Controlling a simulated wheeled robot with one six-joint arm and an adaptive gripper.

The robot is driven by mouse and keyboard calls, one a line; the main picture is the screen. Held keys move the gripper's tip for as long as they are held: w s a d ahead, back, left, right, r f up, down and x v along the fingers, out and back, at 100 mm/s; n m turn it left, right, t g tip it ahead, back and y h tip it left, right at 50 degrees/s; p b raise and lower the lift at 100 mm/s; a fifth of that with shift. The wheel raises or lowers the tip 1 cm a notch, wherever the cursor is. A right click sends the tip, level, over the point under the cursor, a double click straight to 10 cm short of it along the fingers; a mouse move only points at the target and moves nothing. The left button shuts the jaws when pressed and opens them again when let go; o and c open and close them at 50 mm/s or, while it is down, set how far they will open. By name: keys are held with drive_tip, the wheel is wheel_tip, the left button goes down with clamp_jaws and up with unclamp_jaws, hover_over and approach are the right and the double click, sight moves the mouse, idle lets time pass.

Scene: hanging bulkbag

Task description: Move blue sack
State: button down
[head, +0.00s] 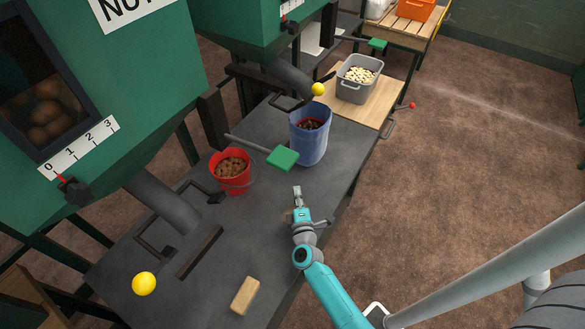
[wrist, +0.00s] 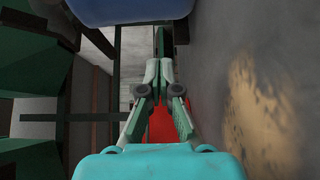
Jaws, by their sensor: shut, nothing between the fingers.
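The blue sack (head: 311,146) stands upright and open on the dark bench in the head view, with brown contents inside. It also shows as a blue shape at the top of the wrist view (wrist: 130,8). My gripper (head: 297,190) is shut and empty, in front of the sack and apart from it in the head view. In the wrist view my gripper (wrist: 166,62) has its fingers together, pointing toward the sack's side of the picture.
A grey bin (head: 359,79) stands on a wooden board behind. A wooden block (head: 245,295) lies at the bench's front. Green hoppers (head: 150,60) overhang the left side.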

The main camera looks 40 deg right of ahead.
drive_tip(key=x, duration=1)
drive_tip(key=shift+w+d, duration=0.15)
drive_tip(key=shift+d, duration=0.45)
drive_tip(key=shift+w+d, duration=0.15)
drive_tip(key=shift+d, duration=0.5)
drive_tip(key=shift+w+d, duration=0.15)
drive_tip(key=shift+d, duration=0.55)
